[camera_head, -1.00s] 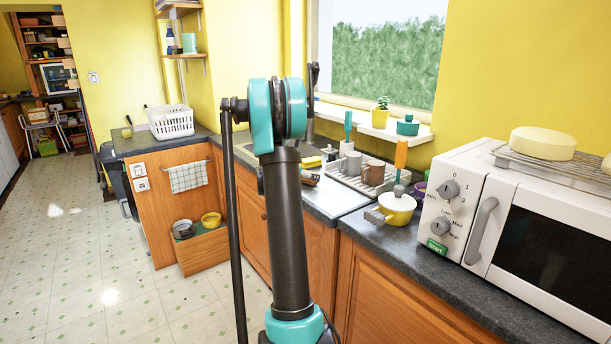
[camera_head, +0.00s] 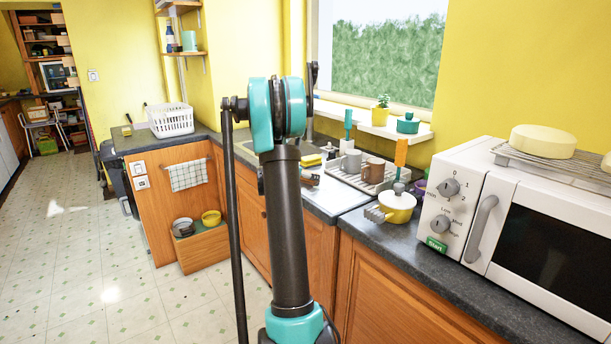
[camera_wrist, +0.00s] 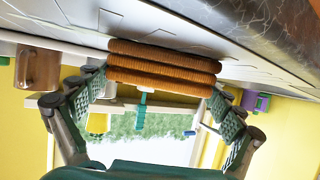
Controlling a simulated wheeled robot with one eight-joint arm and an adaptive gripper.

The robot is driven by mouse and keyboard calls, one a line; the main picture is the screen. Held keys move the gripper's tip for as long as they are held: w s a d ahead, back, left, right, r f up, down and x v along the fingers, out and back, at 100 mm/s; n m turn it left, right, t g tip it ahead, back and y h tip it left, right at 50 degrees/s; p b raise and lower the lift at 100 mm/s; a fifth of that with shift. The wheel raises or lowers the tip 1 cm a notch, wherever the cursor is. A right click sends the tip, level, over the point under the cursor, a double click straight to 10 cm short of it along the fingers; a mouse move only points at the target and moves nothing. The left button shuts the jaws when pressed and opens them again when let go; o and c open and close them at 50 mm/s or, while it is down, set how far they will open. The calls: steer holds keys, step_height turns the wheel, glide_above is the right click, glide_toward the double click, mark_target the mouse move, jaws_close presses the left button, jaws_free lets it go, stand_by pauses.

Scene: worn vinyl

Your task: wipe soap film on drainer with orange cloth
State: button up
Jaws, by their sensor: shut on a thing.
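The orange cloth (camera_wrist: 163,62) is a folded, ribbed bundle across the middle of the wrist view. My gripper (camera_wrist: 160,84) is shut on it, with a green-padded finger at each end. The grey metal drainer (camera_wrist: 215,47) lies along the cloth's upper edge in this tilted, upside-down picture. The cloth is at or very close to its surface; I cannot tell if it presses. In the head view the drainer (camera_head: 336,198) is the pale sheet beside the sink, and my arm hides most of the gripper. I cannot clearly make out soap film; thin pale-grey lines show on the metal.
A dish rack (camera_head: 348,180) with mugs (camera_head: 373,171) stands behind the drainer. A yellow pot (camera_head: 397,206) and the white microwave (camera_head: 515,235) are to its right. A brown mug (camera_wrist: 38,66) shows near my gripper in the wrist view. The sink lies left of the drainer.

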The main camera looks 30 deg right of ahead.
mark_target(326, 194)
steer(key=shift+f, duration=0.15)
steer(key=shift+s, duration=0.1)
steer(key=shift+s+d, duration=0.15)
steer(key=shift+s, duration=1.95)
steer(key=shift+s+d, duration=0.15)
steer(key=shift+s, duration=2.1)
steer(key=shift+o, duration=0.2)
steer(key=shift+s+d, duration=0.2)
steer(key=shift+s, duration=2)
steer(key=shift+c, duration=0.2)
